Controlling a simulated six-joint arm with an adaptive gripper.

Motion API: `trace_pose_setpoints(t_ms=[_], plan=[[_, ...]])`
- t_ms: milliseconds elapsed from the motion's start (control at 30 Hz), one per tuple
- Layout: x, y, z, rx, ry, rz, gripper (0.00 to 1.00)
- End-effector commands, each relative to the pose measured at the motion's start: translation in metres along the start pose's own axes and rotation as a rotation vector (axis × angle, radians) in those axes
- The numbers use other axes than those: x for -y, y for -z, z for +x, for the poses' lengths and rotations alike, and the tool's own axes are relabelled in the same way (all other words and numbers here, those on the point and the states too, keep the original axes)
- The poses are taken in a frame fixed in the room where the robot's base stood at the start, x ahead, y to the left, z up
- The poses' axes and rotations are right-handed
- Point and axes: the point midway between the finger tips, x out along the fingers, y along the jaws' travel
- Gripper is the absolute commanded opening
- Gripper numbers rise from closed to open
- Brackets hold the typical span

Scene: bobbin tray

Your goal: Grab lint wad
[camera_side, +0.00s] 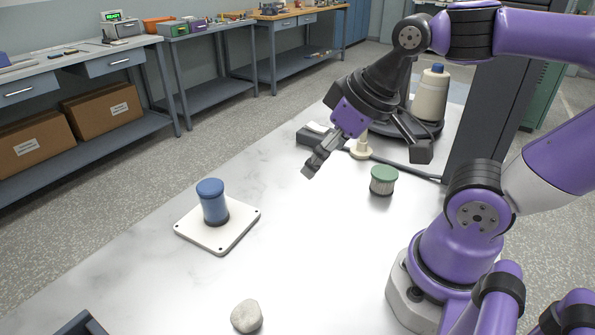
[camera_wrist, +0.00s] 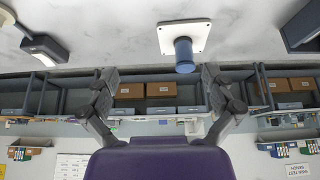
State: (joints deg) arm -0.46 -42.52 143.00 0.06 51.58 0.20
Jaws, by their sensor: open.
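The lint wad (camera_side: 246,316) looks like a small, rounded, off-white lump. It lies on the white tabletop near the bottom edge of the side view. I do not see it in the wrist view. My gripper (camera_side: 366,162) is open and empty, raised above the far part of the table, up and to the right of the wad and well apart from it. In the wrist view the two fingers of my gripper (camera_wrist: 159,77) are spread wide with nothing between them.
A blue cylinder (camera_side: 213,203) stands on a square white plate (camera_side: 205,236); it also shows in the wrist view (camera_wrist: 184,56). A green-topped bobbin (camera_side: 383,181), a large thread cone (camera_side: 430,95) and a dark box (camera_side: 312,137) stand farther back. A dark tray (camera_side: 82,325) is cut off bottom left.

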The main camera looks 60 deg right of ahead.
Motion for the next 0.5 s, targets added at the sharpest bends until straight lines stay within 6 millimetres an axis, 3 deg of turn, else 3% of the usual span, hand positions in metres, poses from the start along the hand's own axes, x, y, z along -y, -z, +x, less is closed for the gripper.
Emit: trace_pose_setpoints(t_ms=[133,267,400,500], plan=[[0.028,0.007,0.011,0.073,0.050,-0.067,0.97],[0.078,0.009,0.029,0.187,0.104,-0.176,0.97],[0.132,-0.004,0.048,0.292,0.122,-0.287,0.97],[0.158,-0.015,0.056,0.338,0.120,-0.342,0.97]])
